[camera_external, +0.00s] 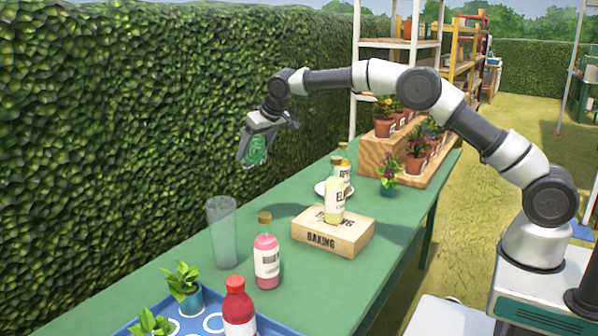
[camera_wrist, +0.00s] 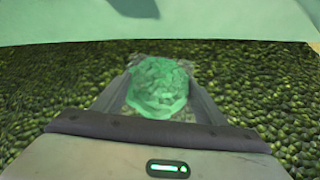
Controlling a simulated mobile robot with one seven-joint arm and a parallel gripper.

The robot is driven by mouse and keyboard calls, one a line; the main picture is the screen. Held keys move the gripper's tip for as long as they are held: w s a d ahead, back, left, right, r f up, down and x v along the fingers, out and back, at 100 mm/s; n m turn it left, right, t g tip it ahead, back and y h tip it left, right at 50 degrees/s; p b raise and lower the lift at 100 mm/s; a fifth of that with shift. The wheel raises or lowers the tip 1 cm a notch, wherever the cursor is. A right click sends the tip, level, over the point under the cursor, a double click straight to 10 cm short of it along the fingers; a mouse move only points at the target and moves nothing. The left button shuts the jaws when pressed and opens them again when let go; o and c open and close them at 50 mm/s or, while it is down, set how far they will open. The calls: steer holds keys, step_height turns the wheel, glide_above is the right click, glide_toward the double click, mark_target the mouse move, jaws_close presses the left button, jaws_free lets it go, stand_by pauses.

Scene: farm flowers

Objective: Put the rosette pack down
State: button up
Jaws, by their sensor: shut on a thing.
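The rosette pack (camera_external: 257,151) is a rounded green bundle with a ruffled surface. My gripper (camera_external: 250,160) is shut on it and holds it in the air, above the far edge of the green table (camera_external: 150,287) and close to the hedge. In the wrist view the rosette pack (camera_wrist: 158,88) sits between the two fingers of my gripper (camera_wrist: 160,98). The hedge fills the view behind it, with a pale green surface along the top. Part of the pack is covered by the fingers.
A wooden box (camera_external: 333,238) carries a pale bottle (camera_external: 334,200). A blue tray (camera_external: 268,325) holds potted plants. The hedge (camera_external: 120,120) borders the far side. Bare tabletop lies left of the box.

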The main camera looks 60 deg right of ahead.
steer(key=shift+r, duration=0.85)
steer(key=shift+s+d+r, duration=0.1)
steer(key=shift+r, duration=0.05)
steer(key=shift+s+d+f+n+p, duration=0.2)
steer(key=shift+s+f+n+p, duration=0.2)
steer(key=shift+s+f, duration=0.25)
steer(key=s+a+r+n+g+y+p, duration=0.1)
steer(key=s+a+n+y+p, duration=0.1)
steer(key=s+a+n, duration=0.5)
steer(key=s+a+n+g+y+p, duration=0.2)
steer(key=s+a+n+y, duration=0.1)
steer(key=s, duration=0.9)
steer(key=s+a+r+n+g+y+p, duration=0.1)
steer(key=s+a+n+y+p, duration=0.25)
steer(key=s, duration=0.55)
steer(key=shift+n+h, duration=0.65)
steer(key=f+b, duration=0.1)
steer(key=f, duration=1.3)
steer(key=a+f+b, duration=0.1)
steer(key=f, duration=0.6)
steer(key=shift+s+f+b, duration=0.25)
steer(key=shift+f+b, duration=0.05)
steer(key=shift+b, duration=0.05)
